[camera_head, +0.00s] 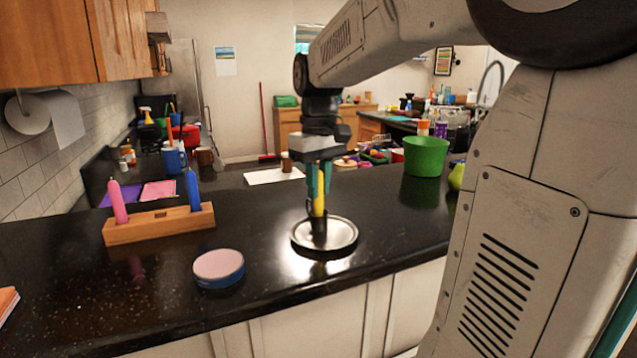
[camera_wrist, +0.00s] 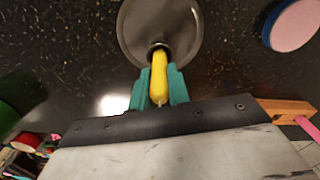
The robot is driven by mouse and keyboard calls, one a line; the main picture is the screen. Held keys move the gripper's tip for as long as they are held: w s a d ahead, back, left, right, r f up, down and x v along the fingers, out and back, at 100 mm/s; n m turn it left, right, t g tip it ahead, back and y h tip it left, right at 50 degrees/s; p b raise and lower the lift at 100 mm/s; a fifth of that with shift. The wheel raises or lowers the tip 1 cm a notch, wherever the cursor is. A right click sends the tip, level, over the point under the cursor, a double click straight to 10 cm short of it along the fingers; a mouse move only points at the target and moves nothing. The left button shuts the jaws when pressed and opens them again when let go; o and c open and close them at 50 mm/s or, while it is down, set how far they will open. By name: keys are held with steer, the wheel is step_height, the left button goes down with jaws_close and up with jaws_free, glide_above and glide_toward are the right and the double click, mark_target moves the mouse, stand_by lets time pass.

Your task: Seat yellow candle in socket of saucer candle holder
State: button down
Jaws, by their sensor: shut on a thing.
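The yellow candle (camera_head: 319,201) stands upright over the saucer candle holder, its lower end at or in the dark socket (camera_head: 318,232). The saucer candle holder (camera_head: 342,236) is a round silver dish lying flat on the black counter. My gripper (camera_head: 319,190) has teal fingers and is shut on the candle from above. In the wrist view the candle (camera_wrist: 159,74) lies between the fingers (camera_wrist: 159,85), its far end meeting the socket ring in the saucer (camera_wrist: 140,25). How deep it sits in the socket cannot be told.
A wooden block (camera_head: 160,225) holds a pink candle (camera_head: 118,203) and a blue candle (camera_head: 193,190) to the left. A round pink-topped tin (camera_head: 219,267) is at front left. A green bucket (camera_head: 426,156) stands behind right. The counter around the saucer is clear.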

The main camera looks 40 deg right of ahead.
steer(key=shift+f, duration=0.1)
steer(key=c, duration=1.3)
jaws_free()
steer(key=shift+f, duration=0.1)
step_height(320, 180, up, 12)
steer(key=shift+r, duration=0.2)
steer(key=shift+t, duration=0.7)
steer(key=s+a+f, duration=0.4)
steer(key=s+f, duration=0.2)
steer(key=s+a+f, duration=0.5)
steer(key=s+f, duration=0.2)
steer(key=s+a+f, duration=0.5)
steer(key=s+f, duration=0.1)
steer(key=f, duration=0.1)
steer(key=shift+s+a+f, duration=0.1)
steer(key=shift+s+a, duration=0.1)
steer(key=shift+s, duration=0.2)
